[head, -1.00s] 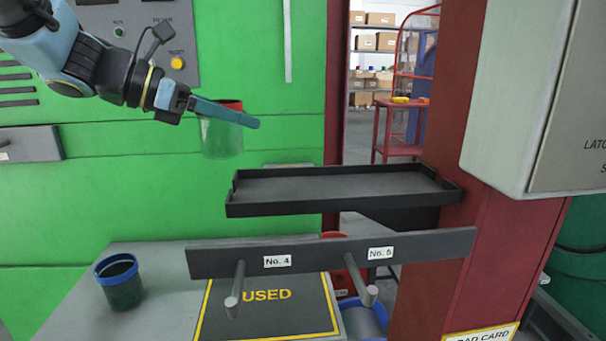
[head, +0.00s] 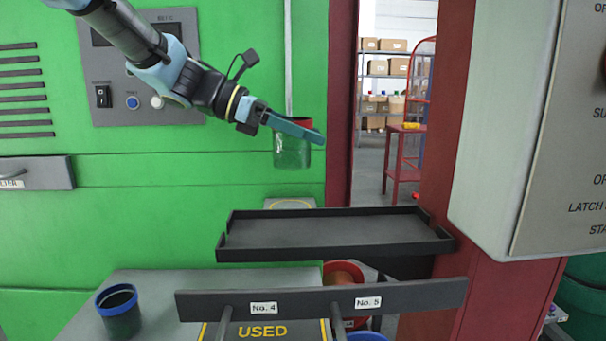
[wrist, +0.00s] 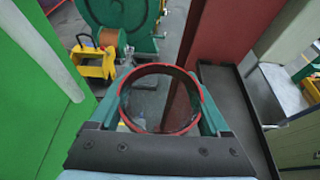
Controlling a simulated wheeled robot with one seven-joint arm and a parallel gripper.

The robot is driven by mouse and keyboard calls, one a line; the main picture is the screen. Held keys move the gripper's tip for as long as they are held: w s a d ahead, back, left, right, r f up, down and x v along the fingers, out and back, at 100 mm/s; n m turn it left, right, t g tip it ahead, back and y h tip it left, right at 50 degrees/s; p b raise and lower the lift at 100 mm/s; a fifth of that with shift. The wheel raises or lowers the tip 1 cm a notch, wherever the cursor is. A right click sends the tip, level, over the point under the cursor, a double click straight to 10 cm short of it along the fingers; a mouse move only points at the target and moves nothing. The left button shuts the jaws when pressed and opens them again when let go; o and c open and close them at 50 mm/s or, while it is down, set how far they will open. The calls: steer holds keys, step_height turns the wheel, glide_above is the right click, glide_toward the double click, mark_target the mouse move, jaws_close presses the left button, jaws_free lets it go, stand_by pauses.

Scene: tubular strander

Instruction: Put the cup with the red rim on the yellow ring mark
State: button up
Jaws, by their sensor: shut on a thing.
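The cup with the red rim (head: 292,153) is clear green and hangs upright in my gripper (head: 308,132), which is shut on it near the rim. In the wrist view the red rim (wrist: 162,68) shows as a ring between the two fingers of my gripper (wrist: 160,100). The cup is in the air in front of the green panel, above and behind the left part of the black tray (head: 335,232). I cannot make out a yellow ring mark in either view. A small grey plate (head: 290,203) behind the tray is partly hidden by it.
A blue-rimmed cup (head: 118,309) stands on the grey bench (head: 160,290) at lower left. A dark bar (head: 215,306) labelled No. 4 and No. 5 runs in front of the tray. A red post (head: 433,170) and a grey box (head: 500,130) stand at right. The tray looks empty.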

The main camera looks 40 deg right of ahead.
steer(key=w+d+p, duration=0.2)
steer(key=w+d, duration=0.3)
steer(key=w, duration=0.1)
steer(key=f, duration=0.7)
steer(key=f+p, duration=0.1)
steer(key=f, duration=0.3)
steer(key=shift+s+a, duration=0.25)
steer(key=shift+a, duration=0.05)
steer(key=shift+w+d+p, duration=0.1)
steer(key=shift+p, duration=0.35)
steer(key=shift+f, duration=0.3)
steer(key=shift+f, duration=0.2)
steer(key=o, duration=1.2)
steer(key=shift+r, duration=0.1)
